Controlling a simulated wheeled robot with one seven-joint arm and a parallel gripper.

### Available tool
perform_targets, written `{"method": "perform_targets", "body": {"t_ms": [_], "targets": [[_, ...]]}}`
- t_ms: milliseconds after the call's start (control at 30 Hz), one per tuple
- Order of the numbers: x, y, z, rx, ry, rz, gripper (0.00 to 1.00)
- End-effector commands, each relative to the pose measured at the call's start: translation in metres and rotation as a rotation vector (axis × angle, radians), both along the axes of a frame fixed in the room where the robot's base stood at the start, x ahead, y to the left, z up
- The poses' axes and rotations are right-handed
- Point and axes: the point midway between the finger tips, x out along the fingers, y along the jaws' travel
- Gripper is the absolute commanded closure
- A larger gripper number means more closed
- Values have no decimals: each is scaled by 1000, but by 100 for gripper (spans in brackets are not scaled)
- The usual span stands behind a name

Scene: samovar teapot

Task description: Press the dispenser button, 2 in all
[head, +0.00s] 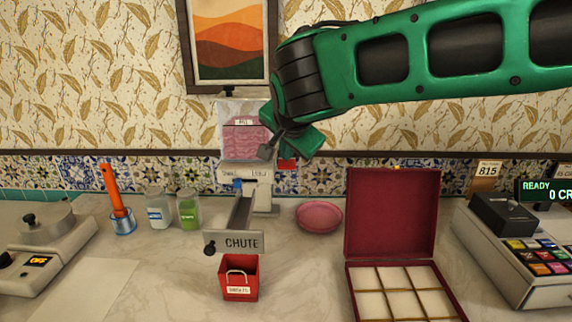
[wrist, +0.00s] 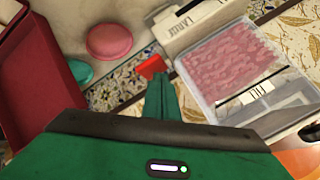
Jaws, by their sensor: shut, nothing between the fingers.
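The dispenser (head: 245,175) stands at the back of the counter, with a clear hopper of pink pieces (head: 245,138) on top. Its hopper also shows in the wrist view (wrist: 232,62). The red button (head: 287,164) is on the dispenser's right side, partly hidden by my gripper. In the wrist view the red button (wrist: 152,66) lies just beyond my fingertips. My gripper (head: 267,151) is shut and empty, close in front of the dispenser; its shut fingers show in the wrist view (wrist: 160,88). I cannot tell whether they touch the button.
A chute (head: 232,241) slopes forward above a small red bin (head: 239,283). A pink dish (head: 319,217) and an open red box (head: 391,215) with compartments stand to the right. Jars (head: 188,208) stand left, a cash register (head: 525,245) far right. A framed picture (head: 228,45) hangs behind.

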Motion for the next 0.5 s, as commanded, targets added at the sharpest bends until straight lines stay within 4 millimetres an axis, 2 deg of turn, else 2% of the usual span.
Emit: {"method": "perform_targets", "body": {"t_ms": [500], "targets": [[0,0,-6,0,1,0,100]]}}
